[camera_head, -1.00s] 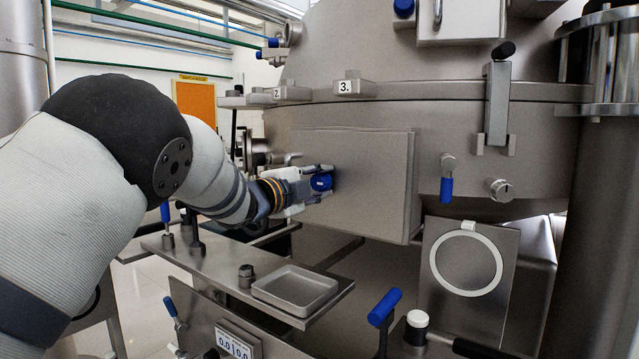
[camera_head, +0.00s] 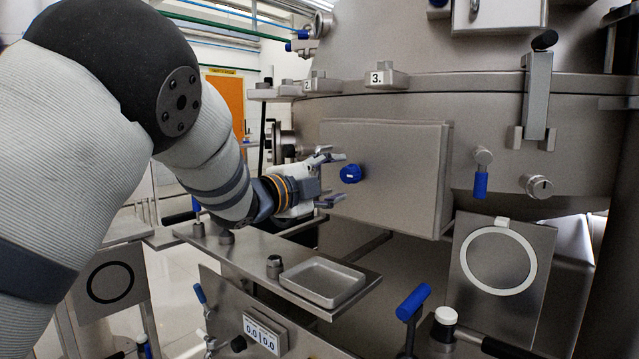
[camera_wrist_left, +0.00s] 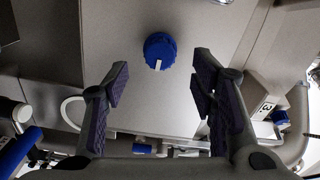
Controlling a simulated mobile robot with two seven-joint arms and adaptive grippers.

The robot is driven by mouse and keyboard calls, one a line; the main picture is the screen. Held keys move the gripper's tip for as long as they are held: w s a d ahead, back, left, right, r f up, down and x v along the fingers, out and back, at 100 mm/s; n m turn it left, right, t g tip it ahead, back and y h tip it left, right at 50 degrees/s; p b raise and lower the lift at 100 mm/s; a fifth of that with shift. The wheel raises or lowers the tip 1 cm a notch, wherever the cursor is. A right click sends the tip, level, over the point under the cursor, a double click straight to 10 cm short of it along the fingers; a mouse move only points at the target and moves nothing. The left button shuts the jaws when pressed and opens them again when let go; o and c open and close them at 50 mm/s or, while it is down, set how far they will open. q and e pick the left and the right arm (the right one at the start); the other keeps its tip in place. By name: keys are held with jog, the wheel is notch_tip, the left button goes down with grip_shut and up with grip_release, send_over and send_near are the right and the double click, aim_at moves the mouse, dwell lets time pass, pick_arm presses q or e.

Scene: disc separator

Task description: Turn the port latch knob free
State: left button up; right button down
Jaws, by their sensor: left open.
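The port latch knob (camera_head: 350,174) is a round blue knob with a white mark, on the face of a flat grey metal box or door (camera_head: 395,185) on the large vessel. My left gripper (camera_head: 336,177) is open, just left of the knob in the head view, and apart from it. In the left wrist view the knob (camera_wrist_left: 160,51) lies beyond and between the spread fingertips (camera_wrist_left: 160,80), with its white mark near its lower edge. Nothing is held. My right gripper is not in view.
A shallow metal tray (camera_head: 322,282) sits on a shelf below the box. A blue-handled lever (camera_head: 480,184) and a metal cylinder lock (camera_head: 536,185) are to the right. A blue T-handle (camera_head: 413,302) and a panel with a white ring (camera_head: 498,260) stand lower right.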

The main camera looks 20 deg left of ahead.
pick_arm(q)
jog(key=v, duration=0.6)
jog(key=shift+s, duration=0.25)
